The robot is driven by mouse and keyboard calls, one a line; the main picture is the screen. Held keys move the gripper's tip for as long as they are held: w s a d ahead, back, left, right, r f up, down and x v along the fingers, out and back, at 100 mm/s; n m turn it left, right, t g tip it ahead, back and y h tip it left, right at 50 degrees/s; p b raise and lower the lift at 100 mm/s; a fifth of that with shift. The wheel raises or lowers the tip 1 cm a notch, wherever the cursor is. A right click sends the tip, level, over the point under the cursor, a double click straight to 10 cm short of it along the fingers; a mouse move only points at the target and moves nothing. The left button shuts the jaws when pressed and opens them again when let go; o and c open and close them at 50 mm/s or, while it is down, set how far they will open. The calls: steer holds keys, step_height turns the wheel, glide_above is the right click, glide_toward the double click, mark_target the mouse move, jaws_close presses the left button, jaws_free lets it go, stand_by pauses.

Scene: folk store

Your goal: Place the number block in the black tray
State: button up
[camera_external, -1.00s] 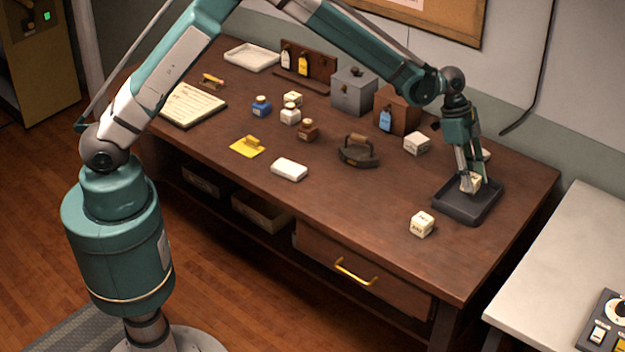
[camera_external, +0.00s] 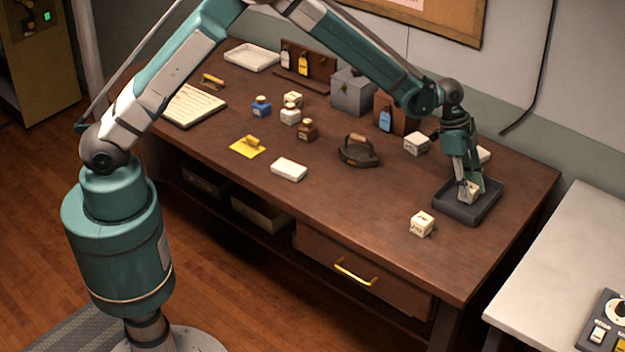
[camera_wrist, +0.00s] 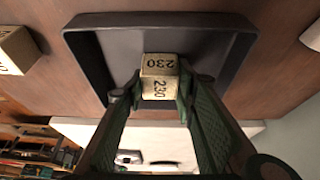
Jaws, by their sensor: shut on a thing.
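The number block (camera_wrist: 158,78) is a cream cube marked "230" on two faces. My gripper (camera_wrist: 157,92) is shut on it, with a finger at each side in the wrist view. In the external view the block (camera_external: 467,191) is low inside the black tray (camera_external: 455,212), within its walls. The tray's rim (camera_wrist: 160,19) also shows around the block in the wrist view. I cannot tell whether the block touches the tray floor. My gripper (camera_external: 468,188) points down into the tray in the external view.
A similar cream block (camera_external: 421,224) stands left of the tray near the table's front, and another (camera_external: 416,143) stands behind it. A dark iron (camera_external: 358,152) is farther left. A white counter (camera_external: 570,250) lies to the right. The table between iron and tray is clear.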

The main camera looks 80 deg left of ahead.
steer(key=shift+f, duration=0.15)
steer(key=o, duration=0.9)
steer(key=v, duration=1.2)
steer(key=shift+r, duration=0.2)
